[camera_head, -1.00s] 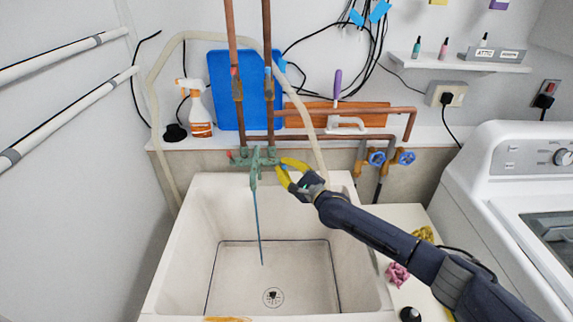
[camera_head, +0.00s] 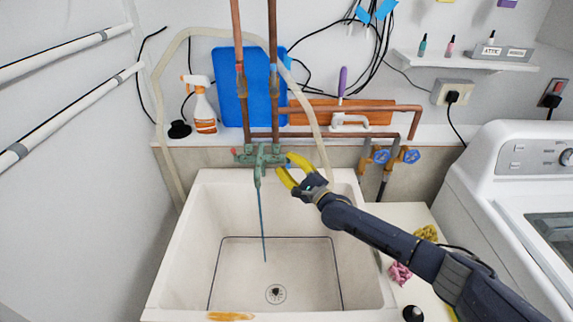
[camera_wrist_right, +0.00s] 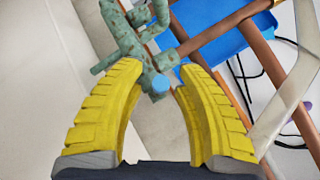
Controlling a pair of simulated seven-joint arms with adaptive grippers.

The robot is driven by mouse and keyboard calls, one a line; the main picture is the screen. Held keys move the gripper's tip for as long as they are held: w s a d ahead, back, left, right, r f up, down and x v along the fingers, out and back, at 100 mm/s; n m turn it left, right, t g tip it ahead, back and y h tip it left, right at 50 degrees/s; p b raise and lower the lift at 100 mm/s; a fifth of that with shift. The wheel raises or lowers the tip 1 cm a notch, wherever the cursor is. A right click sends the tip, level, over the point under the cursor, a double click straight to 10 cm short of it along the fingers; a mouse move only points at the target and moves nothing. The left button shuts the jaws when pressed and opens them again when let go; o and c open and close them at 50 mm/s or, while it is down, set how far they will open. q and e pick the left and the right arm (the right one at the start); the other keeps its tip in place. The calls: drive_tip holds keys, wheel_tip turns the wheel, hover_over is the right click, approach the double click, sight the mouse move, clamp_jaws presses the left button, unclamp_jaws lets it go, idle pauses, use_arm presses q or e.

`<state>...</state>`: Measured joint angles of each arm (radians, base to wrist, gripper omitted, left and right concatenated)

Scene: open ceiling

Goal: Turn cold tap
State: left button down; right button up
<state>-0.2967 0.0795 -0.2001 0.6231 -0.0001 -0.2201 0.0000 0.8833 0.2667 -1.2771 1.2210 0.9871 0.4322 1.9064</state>
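My right gripper (camera_head: 283,164), with yellow ridged fingers, is open at the right end of the tap. In the wrist view the right gripper (camera_wrist_right: 157,72) has its fingers apart, with nothing held. Contact with the tap cannot be told. My left gripper is out of view.
The white sink (camera_head: 188,245) is empty below. Copper pipes (camera_head: 273,60) rise behind the tap, and a pale hose (camera_head: 312,115) passes behind my gripper. Two blue valve wheels (camera_head: 411,156) sit to the right. A spray bottle (camera_head: 203,108) stands on the ledge.

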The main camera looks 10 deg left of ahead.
drive_tip(key=shift+r, duration=5)
